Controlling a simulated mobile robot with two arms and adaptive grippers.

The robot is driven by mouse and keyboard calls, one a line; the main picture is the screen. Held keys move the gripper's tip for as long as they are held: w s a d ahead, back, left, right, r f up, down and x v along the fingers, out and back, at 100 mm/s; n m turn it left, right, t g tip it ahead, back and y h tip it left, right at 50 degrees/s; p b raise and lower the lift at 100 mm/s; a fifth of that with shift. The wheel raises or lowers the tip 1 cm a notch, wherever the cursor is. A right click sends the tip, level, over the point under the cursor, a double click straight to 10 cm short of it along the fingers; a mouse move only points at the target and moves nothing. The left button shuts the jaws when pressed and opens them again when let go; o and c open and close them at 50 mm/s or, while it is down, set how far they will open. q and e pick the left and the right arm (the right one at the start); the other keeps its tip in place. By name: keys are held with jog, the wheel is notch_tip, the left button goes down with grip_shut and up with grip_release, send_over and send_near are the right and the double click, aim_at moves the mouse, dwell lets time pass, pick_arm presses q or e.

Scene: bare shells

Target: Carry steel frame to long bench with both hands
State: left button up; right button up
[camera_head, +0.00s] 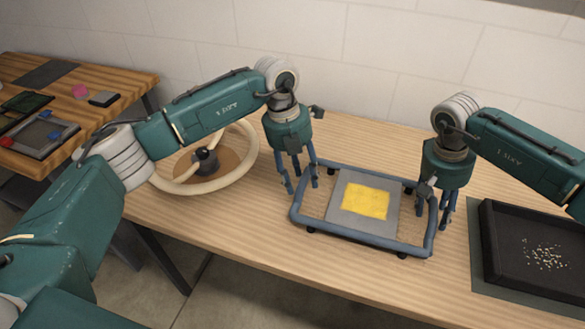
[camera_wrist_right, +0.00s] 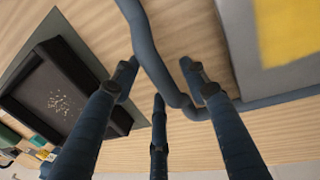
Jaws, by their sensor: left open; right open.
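The steel frame (camera_head: 360,238), a blue-grey tube loop with a grey plate (camera_head: 384,220) and a yellow sheet (camera_head: 366,201) inside, rests on dark feet on a wooden bench top (camera_head: 250,222). My left gripper (camera_head: 302,186) is open at the frame's left end bar, fingers pointing down. My right gripper (camera_head: 436,212) is open at the right end bar. In the right wrist view, the frame's tube (camera_wrist_right: 148,48) runs between the spread fingers of my right gripper (camera_wrist_right: 160,85). Whether any finger touches the tube, I cannot tell.
A pale ring wheel (camera_head: 190,188) on a brown disc stands left of the frame. A black tray (camera_head: 500,268) with small grains lies to the right on a dark mat. Another wooden table (camera_head: 120,82) with small items is at the far left.

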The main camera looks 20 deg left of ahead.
jog(key=shift+r, duration=0.1)
pick_arm(q)
notch_tip(320, 180, up, 10)
jog(key=a, duration=0.2)
pick_arm(e)
notch_tip(320, 180, up, 12)
jog(key=a, duration=0.2)
jog(key=shift+a, duration=0.15)
pick_arm(q)
jog(key=shift+r, duration=0.1)
pick_arm(e)
jog(key=shift+w, duration=0.1)
